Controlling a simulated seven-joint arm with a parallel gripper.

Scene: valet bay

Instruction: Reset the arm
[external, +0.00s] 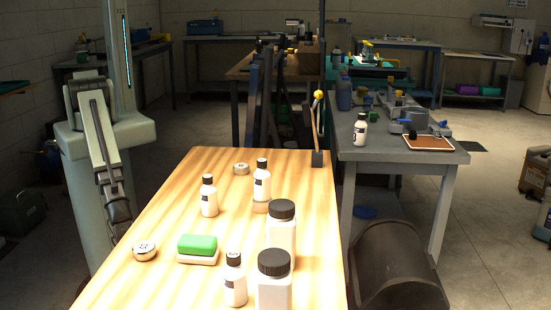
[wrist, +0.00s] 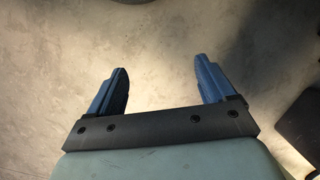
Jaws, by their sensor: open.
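My gripper (wrist: 162,66) shows in the wrist view with its two blue fingers wide apart. Nothing is between the fingers, and bare concrete floor (wrist: 165,30) lies beyond them. In the external view a pale, jointed arm hangs down at the left, beside the wooden table (external: 165,215). I cannot clearly make out the gripper's fingers there.
Several white bottles, one a small bottle (external: 209,197) and one a large jar (external: 281,235), stand on the wooden table. A green-topped sponge (external: 197,244) and round tins (external: 144,250) lie there too. A grey workbench (external: 400,152) and a dark curved bin (external: 395,265) are at the right.

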